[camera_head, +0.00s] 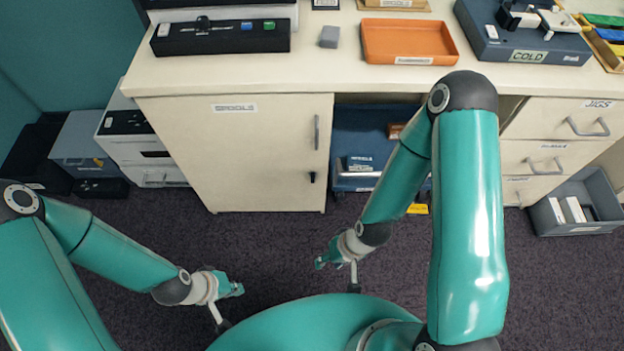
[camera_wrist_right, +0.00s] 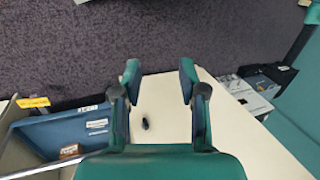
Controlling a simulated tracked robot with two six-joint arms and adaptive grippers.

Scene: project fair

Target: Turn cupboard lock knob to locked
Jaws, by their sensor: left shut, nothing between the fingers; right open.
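The pale cupboard door (camera_head: 250,155) is closed at the left of the counter, with an upright handle (camera_head: 317,132) near its right edge. Below the handle is the small black lock knob (camera_head: 312,176). In the right wrist view the knob (camera_wrist_right: 145,124) shows between my right gripper's fingers, beyond them; its locked or unlocked setting cannot be told. My right gripper (camera_head: 322,262) is open and empty, in front of and below the knob, apart from it. It also shows in the wrist view (camera_wrist_right: 159,72). My left gripper (camera_head: 238,290) is shut and empty, lower left.
A blue bin (camera_head: 345,120) stands in the open bay right of the door. Drawers (camera_head: 560,120) and a grey crate (camera_head: 545,215) are at the right. Boxes (camera_head: 140,150) stand left of the cupboard. An orange tray (camera_head: 405,38) sits on the counter. The carpet before the door is clear.

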